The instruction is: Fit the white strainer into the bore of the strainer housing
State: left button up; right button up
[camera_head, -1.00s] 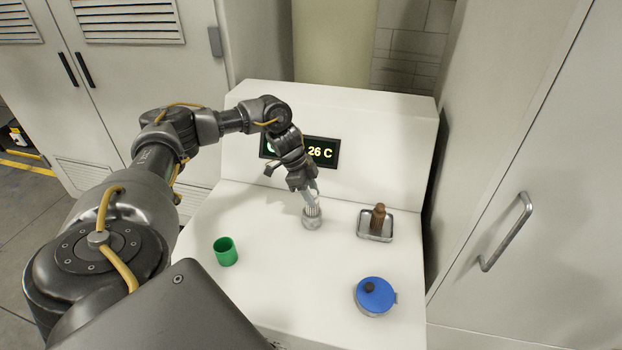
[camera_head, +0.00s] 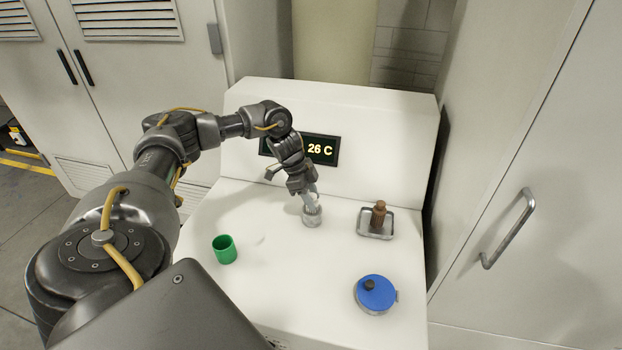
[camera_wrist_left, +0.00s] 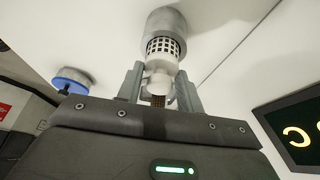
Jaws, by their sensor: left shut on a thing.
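The white strainer (camera_wrist_left: 161,63) has a round knob and a cage with dark slots. My left gripper (camera_head: 311,199) is shut on its knob end, and the fingers also show in the left wrist view (camera_wrist_left: 158,85). The grey, round strainer housing (camera_head: 312,218) stands on the white worktop beneath the gripper. In the left wrist view the strainer's far end meets the mouth of the housing (camera_wrist_left: 167,21) and seems partly inside it. Part of the slotted cage still shows outside. The inside of the bore is hidden. My right gripper is not in view.
A metal tray (camera_head: 362,232) with a brown object (camera_head: 379,215) stands right of the housing. A blue-lidded round container (camera_head: 377,294) is at the front right and a green cup (camera_head: 224,249) at the left. A display panel (camera_head: 322,150) is behind. The worktop between them is clear.

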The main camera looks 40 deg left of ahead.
pick_arm(q)
jog(key=shift+f, duration=0.65)
jog(key=o, duration=1.2)
jog(key=shift+c, duration=0.2)
jog(key=shift+b, duration=0.3)
jog(key=shift+a+r, duration=0.15)
jog(key=shift+r, duration=0.2)
jog(key=b+v, duration=0.2)
jog(key=v, duration=0.8)
jog(key=shift+s, duration=0.15)
